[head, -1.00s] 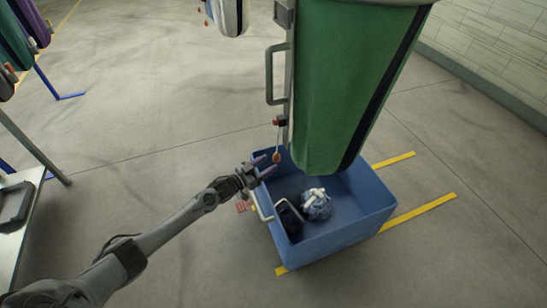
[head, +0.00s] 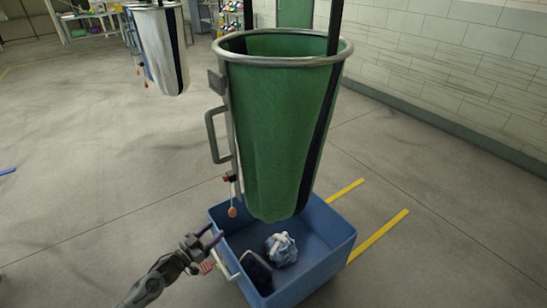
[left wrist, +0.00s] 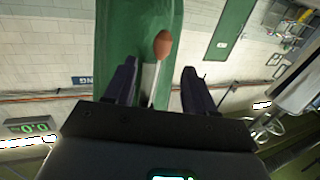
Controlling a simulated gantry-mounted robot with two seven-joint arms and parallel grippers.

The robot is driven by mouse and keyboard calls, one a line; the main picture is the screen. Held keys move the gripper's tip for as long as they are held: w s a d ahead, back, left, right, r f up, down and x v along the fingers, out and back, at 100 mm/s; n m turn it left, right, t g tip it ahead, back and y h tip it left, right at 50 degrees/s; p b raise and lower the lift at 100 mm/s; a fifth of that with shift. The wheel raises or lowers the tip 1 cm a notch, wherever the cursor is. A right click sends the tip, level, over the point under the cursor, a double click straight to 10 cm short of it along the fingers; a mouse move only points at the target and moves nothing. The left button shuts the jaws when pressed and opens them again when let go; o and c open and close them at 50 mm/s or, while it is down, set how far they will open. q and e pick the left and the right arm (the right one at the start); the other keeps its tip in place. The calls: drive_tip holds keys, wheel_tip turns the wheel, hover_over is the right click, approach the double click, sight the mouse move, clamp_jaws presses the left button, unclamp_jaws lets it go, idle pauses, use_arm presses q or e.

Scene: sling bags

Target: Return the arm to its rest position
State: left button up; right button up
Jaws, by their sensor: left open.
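My left gripper (head: 207,238) is open and empty beside the upper left rim of the blue bin in the head view. In the left wrist view its two dark fingers (left wrist: 160,88) stand apart. An orange-brown pull knob (left wrist: 162,44) on a pale cord shows beyond and between them. In the head view this knob (head: 232,212) hangs below a red fitting at the left side of the green sling bag (head: 275,125), a little above and right of my fingertips. My right gripper is not in view.
The blue bin (head: 335,240) stands under the green bag and holds a pale blue-and-white bundle (head: 281,248) and a dark bundle (head: 256,270). A metal handle (head: 213,135) juts from the bag frame. A white sling bag (head: 160,50) hangs behind left. Open floor lies left.

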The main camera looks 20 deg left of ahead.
use_arm(q)
drive_tip(key=s+d+f+g+p, duration=0.1)
drive_tip(key=s+d+f+p, duration=0.2)
drive_tip(key=s+f, duration=0.15)
drive_tip(key=s+d+r+n+g+p, duration=0.1)
drive_tip(key=s+d+r+n+p, duration=0.15)
drive_tip(key=s+d, duration=0.4)
drive_tip(key=s+d+r+n+g+p, duration=0.1)
drive_tip(key=s+d+r+p, duration=0.2)
drive_tip(key=d, duration=0.7)
drive_tip(key=s+d+r+m+g+y+p, duration=0.2)
drive_tip(key=s+d+r+m+g+y, duration=0.15)
drive_tip(key=s+r+g, duration=0.9)
drive_tip(key=s+r+p, duration=0.2)
drive_tip(key=r+p, duration=1.7)
drive_tip(key=s+r+t+p, duration=0.1)
drive_tip(key=s+r+p, duration=0.1)
drive_tip(key=r+p, duration=1.7)
drive_tip(key=shift+r, duration=0.3)
drive_tip(key=shift+s+t, duration=0.1)
drive_tip(key=shift+t, duration=0.15)
